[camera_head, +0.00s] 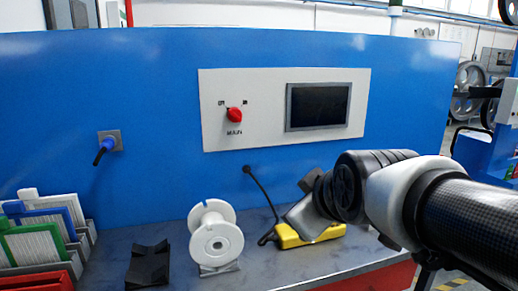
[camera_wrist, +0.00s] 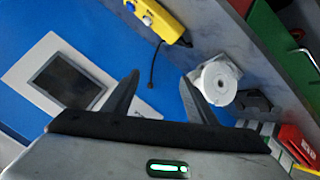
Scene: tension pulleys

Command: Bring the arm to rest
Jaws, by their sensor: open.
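My arm reaches in from the right in the head view, and my gripper (camera_head: 308,215) is at its end, in front of the blue panel and above the bench. Its fingers are hard to make out there. In the wrist view my gripper (camera_wrist: 158,95) shows two dark fingers spread apart with nothing between them. The white spool (camera_head: 215,237) stands on the bench to the left of my gripper. It also shows in the wrist view (camera_wrist: 217,81), close behind the right finger. A yellow box (camera_head: 318,234) lies on the bench, partly hidden behind my gripper.
The blue panel (camera_head: 150,65) rises behind the bench (camera_head: 185,262) with a red knob (camera_head: 235,115) and a dark screen (camera_head: 318,106). A black cradle (camera_head: 148,265) sits left of the spool. Coloured racks (camera_head: 40,240) fill the far left. The bench front is clear.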

